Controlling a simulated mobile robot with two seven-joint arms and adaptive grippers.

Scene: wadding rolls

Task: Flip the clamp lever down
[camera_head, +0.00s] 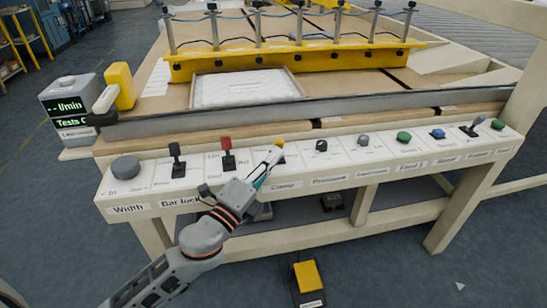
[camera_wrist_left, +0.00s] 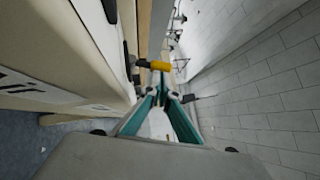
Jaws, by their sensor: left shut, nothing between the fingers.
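The clamp lever has a yellow knob (camera_head: 279,143) and stands on the panel above the "Clamp" label. My left gripper (camera_head: 271,158) reaches up over the front of the panel, with its fingertips close to the lever and partly covering it. In the left wrist view the yellow knob (camera_wrist_left: 158,66) lies crosswise just beyond the fingertips (camera_wrist_left: 161,82). The fingers are shut with nothing between them. I cannot tell whether they touch the lever. My right gripper is not in view.
A black lever (camera_head: 176,160) and a red-topped lever (camera_head: 227,155) stand left of the clamp lever. A black knob (camera_head: 321,146) and several buttons line the panel to the right. A yellow pedal (camera_head: 308,276) is on the floor. White wadding (camera_head: 245,88) lies behind.

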